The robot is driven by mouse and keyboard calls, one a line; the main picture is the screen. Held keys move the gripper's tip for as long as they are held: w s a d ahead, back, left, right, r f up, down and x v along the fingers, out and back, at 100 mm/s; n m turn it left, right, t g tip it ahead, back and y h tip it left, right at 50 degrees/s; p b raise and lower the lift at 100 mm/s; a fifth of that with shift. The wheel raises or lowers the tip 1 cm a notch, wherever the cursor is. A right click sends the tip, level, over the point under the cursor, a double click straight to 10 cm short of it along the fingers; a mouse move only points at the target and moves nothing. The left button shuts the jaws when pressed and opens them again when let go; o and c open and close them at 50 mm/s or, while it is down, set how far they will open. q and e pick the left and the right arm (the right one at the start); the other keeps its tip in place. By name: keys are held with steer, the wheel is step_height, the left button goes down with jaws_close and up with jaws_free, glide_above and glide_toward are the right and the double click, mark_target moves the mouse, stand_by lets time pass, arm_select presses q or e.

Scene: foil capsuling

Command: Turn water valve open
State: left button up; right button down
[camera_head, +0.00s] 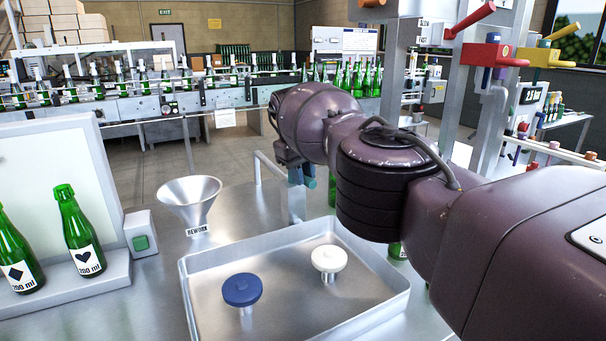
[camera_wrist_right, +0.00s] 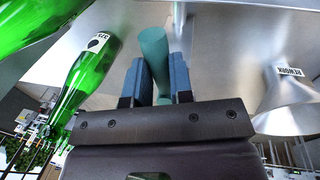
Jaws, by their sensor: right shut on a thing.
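My right gripper (camera_head: 298,176) is in the middle of the head view, at the end of my dark purple arm. In the right wrist view its two blue fingers (camera_wrist_right: 160,72) are shut on a teal cylindrical piece (camera_wrist_right: 153,50). A small teal part (camera_head: 309,181) shows beside the gripper in the head view; my arm hides most of the area. I cannot tell whether this piece belongs to the water valve. Lever handles, red (camera_head: 472,17), red (camera_head: 494,54) and yellow (camera_head: 553,56), are at the upper right, away from the gripper. My left gripper is not in view.
A metal tray (camera_head: 192,293) holds a blue knob (camera_head: 242,289) and a white knob (camera_head: 329,259). A funnel marked REWORK (camera_head: 190,198) stands left of the gripper. A bottle conveyor (camera_head: 180,102) runs behind.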

steer(key=shift+r, duration=0.15)
stand_by(0.4)
steer(key=c, duration=1)
jaws_free()
step_height(320, 180, up, 10)
steer(key=s+a+b, duration=0.1)
steer(key=shift+a+r, duration=0.15)
steer(key=shift+a, duration=0.25)
